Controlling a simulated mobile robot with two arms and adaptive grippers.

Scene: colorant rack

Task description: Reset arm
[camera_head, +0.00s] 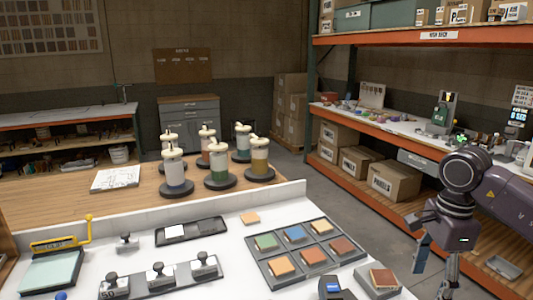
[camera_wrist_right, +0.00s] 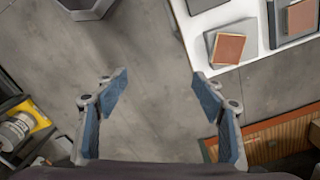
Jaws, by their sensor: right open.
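My right gripper (camera_head: 437,268) hangs fingers-down at the right of the head view, beyond the white table's right edge and in front of the orange shelf rack. In the right wrist view my right gripper (camera_wrist_right: 160,82) shows two blue-padded fingers spread wide, with only grey floor between them. It holds nothing. My right arm (camera_head: 510,200) comes in from the right edge of the head view. A reddish-brown tile (camera_head: 383,278) lies on a grey pad at the table's right corner, left of the gripper; the tile also shows in the right wrist view (camera_wrist_right: 228,48). My left gripper is out of view.
The white table (camera_head: 235,230) holds a tray (camera_head: 268,268) of coloured tiles and several stamp-like tools. Several colorant jars (camera_head: 220,166) stand on the wooden counter behind. The shelf rack (camera_head: 400,145) with cardboard boxes (camera_head: 394,180) stands at right. The floor between table and rack is clear.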

